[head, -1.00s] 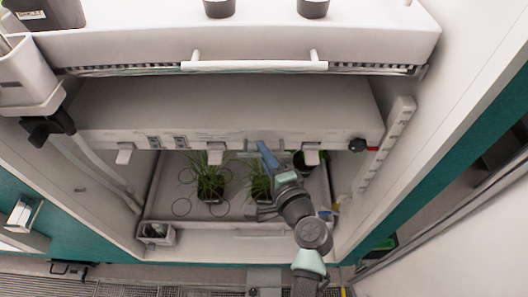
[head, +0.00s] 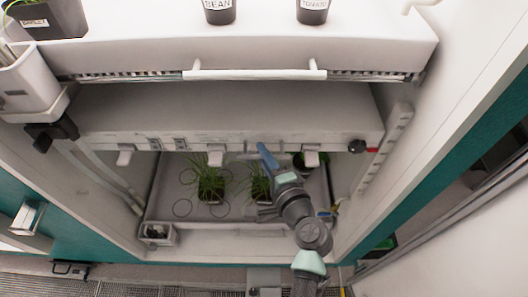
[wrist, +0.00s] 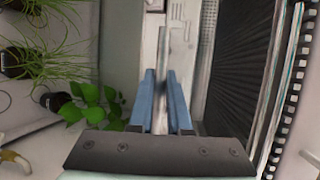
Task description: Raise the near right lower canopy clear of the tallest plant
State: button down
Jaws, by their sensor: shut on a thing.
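The lower canopy (head: 230,105) is a wide white slab with clips along its front edge, level across the bay in the head view. My gripper (head: 262,150) is at its front edge, right of centre. In the wrist view, the blue fingers (wrist: 161,95) are shut on a thin pale bar (wrist: 162,70), the canopy's handle. Below stand two grassy plants, left (head: 208,182) and middle (head: 260,184). A broad-leaved plant (wrist: 95,105) shows in the wrist view. In the head view, the left plant's tips overlap the canopy's front edge; the clearance cannot be told.
A notched white upright (head: 385,150) stands right of the canopy, with a black and red knob (head: 358,146) at the canopy's corner. A white shelf with a handle bar (head: 255,74) and labelled pots (head: 219,12) is above. A small box (head: 158,234) sits at the tray's front left.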

notch_tip(320, 180, up, 5)
jog(key=shift+f+p, duration=0.2)
jog(key=shift+p, duration=0.45)
jog(key=shift+f, duration=0.35)
jog(key=c, duration=1.3)
grip_release()
jog(key=shift+f, duration=0.1)
jog(key=o, duration=0.4)
jog(key=shift+o, duration=0.2)
jog(key=b+v, duration=0.1)
jog(key=v, duration=1.2)
jog(key=shift+b, duration=0.35)
